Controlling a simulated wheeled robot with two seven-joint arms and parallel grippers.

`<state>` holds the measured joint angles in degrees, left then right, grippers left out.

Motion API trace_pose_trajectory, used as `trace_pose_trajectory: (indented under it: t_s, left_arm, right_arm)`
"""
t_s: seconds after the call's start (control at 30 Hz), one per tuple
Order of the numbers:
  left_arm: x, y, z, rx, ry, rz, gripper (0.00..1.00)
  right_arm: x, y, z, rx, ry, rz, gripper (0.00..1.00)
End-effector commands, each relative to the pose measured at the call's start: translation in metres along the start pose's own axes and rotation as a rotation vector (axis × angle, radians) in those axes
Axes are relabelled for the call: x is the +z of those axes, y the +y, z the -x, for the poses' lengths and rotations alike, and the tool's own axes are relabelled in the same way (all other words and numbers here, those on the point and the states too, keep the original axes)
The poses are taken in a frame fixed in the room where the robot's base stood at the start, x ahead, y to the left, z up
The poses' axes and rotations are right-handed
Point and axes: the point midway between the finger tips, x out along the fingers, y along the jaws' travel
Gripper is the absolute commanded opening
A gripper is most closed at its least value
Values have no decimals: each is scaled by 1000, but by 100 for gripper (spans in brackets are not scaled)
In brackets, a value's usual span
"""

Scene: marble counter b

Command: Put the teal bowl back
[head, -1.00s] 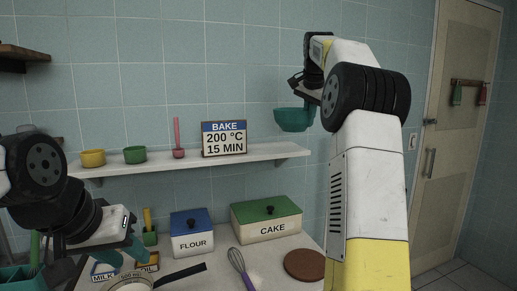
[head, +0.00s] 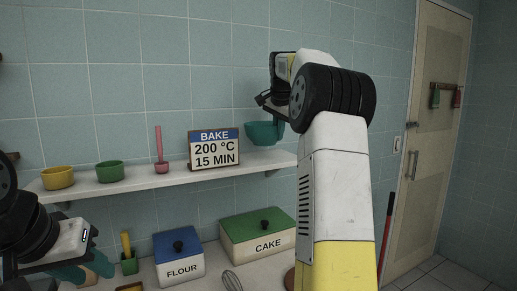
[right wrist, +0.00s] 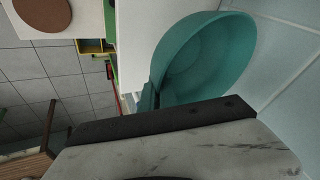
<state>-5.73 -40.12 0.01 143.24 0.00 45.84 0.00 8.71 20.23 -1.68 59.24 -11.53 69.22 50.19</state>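The teal bowl (head: 262,134) is upright at the right end of the wall shelf (head: 150,184). I cannot tell whether it touches the shelf. My right gripper (head: 272,112) is shut on its rim; the fingers are partly hidden by my arm in the head view. In the right wrist view the bowl (right wrist: 215,60) is large, with a teal fingertip (right wrist: 150,97) at its rim. My left gripper (head: 84,272) is low at the left, its teal fingers apart and seemingly empty.
The shelf also holds a yellow bowl (head: 58,178), a green bowl (head: 110,171), a pink scoop (head: 161,165) and a BAKE sign (head: 214,149) just left of the teal bowl. A flour tin (head: 180,258) and a cake tin (head: 258,236) stand on the counter below.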

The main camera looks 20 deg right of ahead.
Motion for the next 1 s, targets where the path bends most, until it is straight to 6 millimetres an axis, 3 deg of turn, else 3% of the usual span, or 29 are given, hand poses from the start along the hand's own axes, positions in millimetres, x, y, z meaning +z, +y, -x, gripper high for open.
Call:
trace_pose_trajectory:
  t_s: [0.4, 0.73, 0.87, 1.0]
  left_arm:
    - [0, 0, 0, 0, 0, 0, 36]
    - [0, 0, 0, 0, 0, 0, 36]
    - [0, 0, 0, 0, 0, 0, 36]
    - [0, 0, 0, 0, 0, 0, 36]
  right_arm:
    - [16, 16, -41, -1, 2, 0, 0]
    - [18, 17, -43, -1, 2, 0, 0]
    - [18, 17, -44, 0, 1, 0, 26]
    - [18, 17, -44, 0, 1, 0, 26]
